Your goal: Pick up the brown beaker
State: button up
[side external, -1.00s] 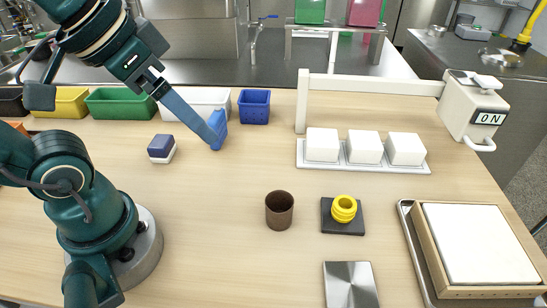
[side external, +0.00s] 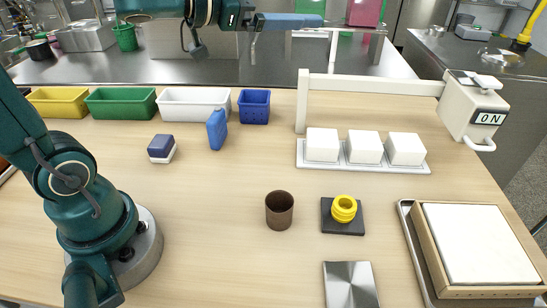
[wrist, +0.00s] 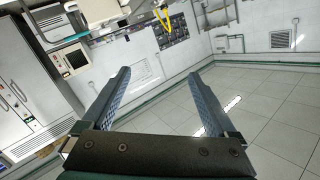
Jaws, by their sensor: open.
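The brown beaker (side external: 279,211) stands upright on the wooden table, near the middle of the side view, with its open top up. My gripper (side external: 322,20) is raised high above the back of the table, level and pointing right, far from the beaker. In the wrist view my gripper (wrist: 163,80) has its two blue fingers spread apart with nothing between them. The wrist view shows only the room's wall, cabinets and floor, so the beaker is out of it.
A black pad with yellow rings (side external: 343,209) lies right of the beaker, and a metal plate (side external: 350,286) lies in front. White blocks (side external: 364,148) sit on a tray behind, under a white arm frame (side external: 372,84). Table left of the beaker is clear.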

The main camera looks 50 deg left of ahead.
jog(key=s+d+f+m+g+h, duration=0.4)
jog(key=d+f+m+g+h, duration=0.1)
jog(key=d+h, duration=0.15)
jog(key=m+g+h, duration=0.2)
jog(key=g+h, duration=0.1)
jog(key=g, duration=0.4)
send_over(290, 210)
jog(key=a, duration=0.4)
notch_tip(290, 210, down, 4)
jog(key=f, duration=1.2)
jog(key=s+f, duration=0.1)
jog(key=f, duration=0.5)
jog(key=shift+f, duration=0.1)
jog(key=shift+x, duration=2.55)
jog(key=shift+c, duration=0.3)
jog(key=shift+a, duration=0.1)
jog(key=c, duration=1.3)
jog(key=shift+c, duration=0.2)
